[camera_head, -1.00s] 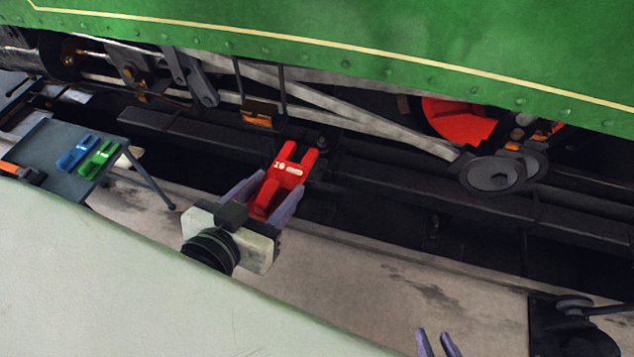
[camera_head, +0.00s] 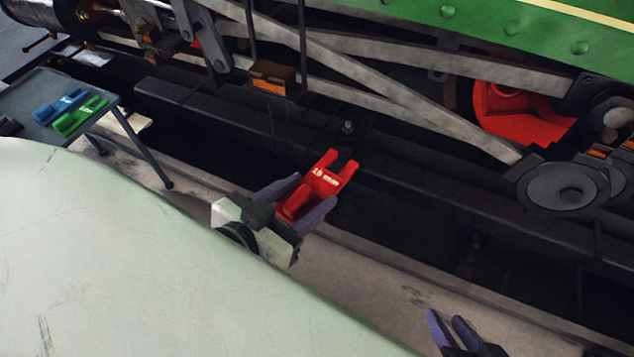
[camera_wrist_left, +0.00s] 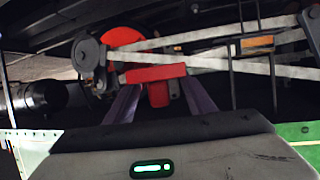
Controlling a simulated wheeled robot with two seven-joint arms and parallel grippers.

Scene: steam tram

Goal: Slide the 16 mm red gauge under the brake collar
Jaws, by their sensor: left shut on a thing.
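The red gauge (camera_head: 326,178), marked 16 mm, is a forked block held by my left gripper (camera_head: 312,205). The gripper is shut on its rear part, and its two prongs point away toward the tram. It also shows in the left wrist view (camera_wrist_left: 155,74) between the purple fingers. A dark block with an orange-brown face (camera_head: 272,78) hangs on two vertical rods, up and left of the gauge; it looks like the brake collar. It also shows in the wrist view (camera_wrist_left: 257,42). The gauge is clear of it. My right gripper (camera_head: 453,328) is at the bottom edge, fingers apart and empty.
A small grey table (camera_head: 45,95) at the left holds a blue gauge (camera_head: 58,103) and a green gauge (camera_head: 80,115). A bolt (camera_head: 347,128) stands on the dark beam (camera_head: 200,112) just beyond the gauge. Slanting rods (camera_head: 400,112) and a red wheel (camera_head: 515,115) lie behind.

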